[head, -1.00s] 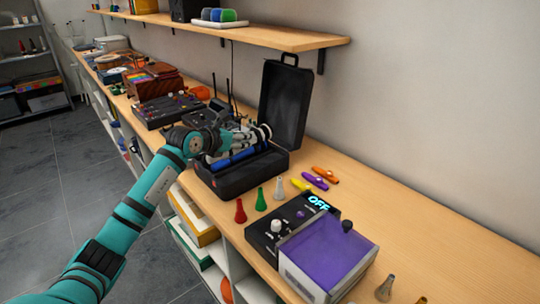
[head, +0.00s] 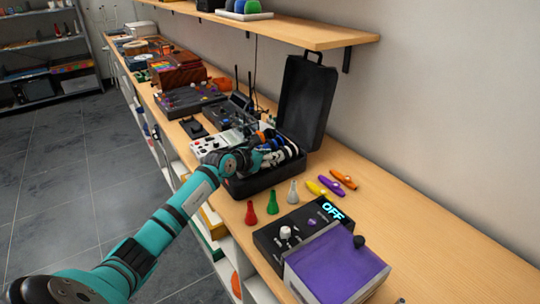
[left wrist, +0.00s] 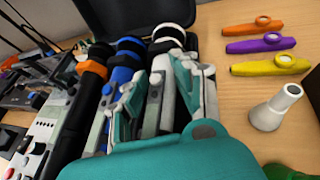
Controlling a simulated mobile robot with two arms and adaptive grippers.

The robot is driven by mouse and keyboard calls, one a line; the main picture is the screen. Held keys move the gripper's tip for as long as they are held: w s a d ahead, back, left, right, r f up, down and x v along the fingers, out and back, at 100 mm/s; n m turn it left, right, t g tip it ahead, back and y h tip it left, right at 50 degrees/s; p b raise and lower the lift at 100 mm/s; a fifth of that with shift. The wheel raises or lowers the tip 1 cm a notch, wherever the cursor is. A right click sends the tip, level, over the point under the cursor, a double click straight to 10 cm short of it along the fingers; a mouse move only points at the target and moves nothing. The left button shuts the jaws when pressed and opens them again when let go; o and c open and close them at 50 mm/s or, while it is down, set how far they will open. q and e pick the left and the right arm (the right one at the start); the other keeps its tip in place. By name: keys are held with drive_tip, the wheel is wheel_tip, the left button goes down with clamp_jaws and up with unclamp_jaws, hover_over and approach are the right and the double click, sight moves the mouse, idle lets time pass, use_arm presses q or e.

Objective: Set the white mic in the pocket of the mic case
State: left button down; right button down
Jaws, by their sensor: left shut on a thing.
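The black mic case (head: 250,187) stands open on the bench with its lid (head: 305,100) upright. My left gripper (head: 266,158) is down at the case, shut on the white mic (left wrist: 166,52). In the left wrist view the gripper's (left wrist: 160,100) teal fingers lie on both sides of the mic's body. The white mic lies at the right of the row, beside a blue mic (left wrist: 124,70) and a black mic with an orange band (left wrist: 88,85). The gripper hides the pocket's floor, so I cannot tell whether the mic is fully seated. My right gripper is out of view.
Red (head: 251,213), green (head: 272,202) and grey (head: 293,192) cone-shaped pieces stand in front of the case. Several kazoos (head: 325,188) lie to its right. A black box reading OFF (head: 285,234) and a purple-topped box (head: 335,262) stand nearer. The bench at right is clear.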

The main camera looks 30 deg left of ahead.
use_arm(q)
drive_tip(key=shift+f, duration=0.1)
drive_tip(key=c, duration=1.4)
unclamp_jaws()
drive_tip(key=o, duration=0.4)
drive_tip(key=b+v, duration=0.1)
drive_tip(key=v, duration=0.9)
drive_tip(key=shift+s+a, duration=0.1)
drive_tip(key=shift+s, duration=0.3)
drive_tip(key=shift+s+r+b, duration=0.3)
drive_tip(key=shift+s+r, duration=0.05)
drive_tip(key=shift+s, duration=0.25)
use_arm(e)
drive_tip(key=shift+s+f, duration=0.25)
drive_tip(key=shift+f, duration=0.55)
